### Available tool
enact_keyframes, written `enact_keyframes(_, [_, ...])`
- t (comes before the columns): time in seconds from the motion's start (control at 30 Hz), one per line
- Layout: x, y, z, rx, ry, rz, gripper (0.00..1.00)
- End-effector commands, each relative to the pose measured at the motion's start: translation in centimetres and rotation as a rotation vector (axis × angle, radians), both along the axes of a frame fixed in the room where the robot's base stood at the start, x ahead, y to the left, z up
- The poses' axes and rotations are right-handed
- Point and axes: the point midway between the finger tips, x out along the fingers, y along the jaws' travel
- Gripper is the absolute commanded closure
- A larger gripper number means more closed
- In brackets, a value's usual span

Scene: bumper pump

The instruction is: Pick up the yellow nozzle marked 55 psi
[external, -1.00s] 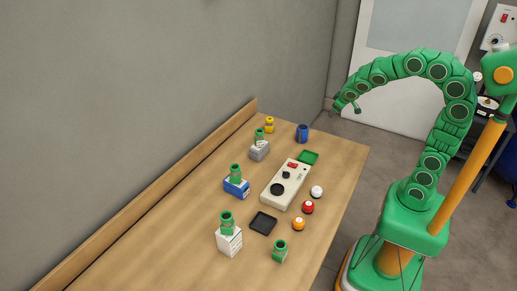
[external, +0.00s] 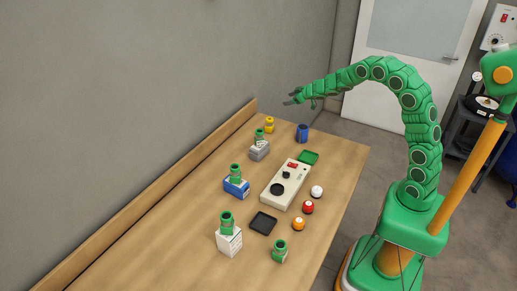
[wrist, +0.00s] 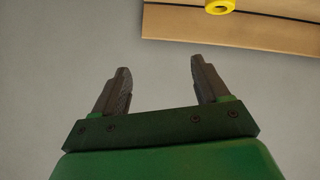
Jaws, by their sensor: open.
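The yellow nozzle (external: 269,125) stands on the wooden table near its far end, close to the back ledge. Its marking is too small to read. In the wrist view, part of a yellow ring-shaped thing (wrist: 220,5) shows at the top edge, beyond my fingers and cut off by the frame. My gripper (external: 290,97) is above the table's far end, higher than the yellow nozzle and to its right. In the wrist view my gripper (wrist: 158,78) is open, with nothing between its two fingers.
A blue cup-like thing (external: 302,133) stands right of the yellow nozzle. A green-topped piece on a grey block (external: 259,151) stands nearer the camera.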

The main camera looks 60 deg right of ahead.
Motion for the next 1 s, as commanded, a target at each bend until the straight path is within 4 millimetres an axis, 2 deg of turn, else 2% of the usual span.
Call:
enact_keyframes(0.1, [1.8, 0.2, -2.0, 0.033, -0.028, 0.076, 0.26])
enact_keyframes(0.3, [3.8, 1.4, -5.2, 0.103, -0.067, 0.216, 0.26])
enact_keyframes(0.63, [4.5, 3.7, -10.0, 0.238, -0.096, 0.419, 0.26])
enact_keyframes(0.73, [4.4, 4.1, -10.9, 0.264, -0.099, 0.453, 0.26])
enact_keyframes(1.0, [4.7, 4.9, -11.5, 0.287, -0.104, 0.485, 0.26])
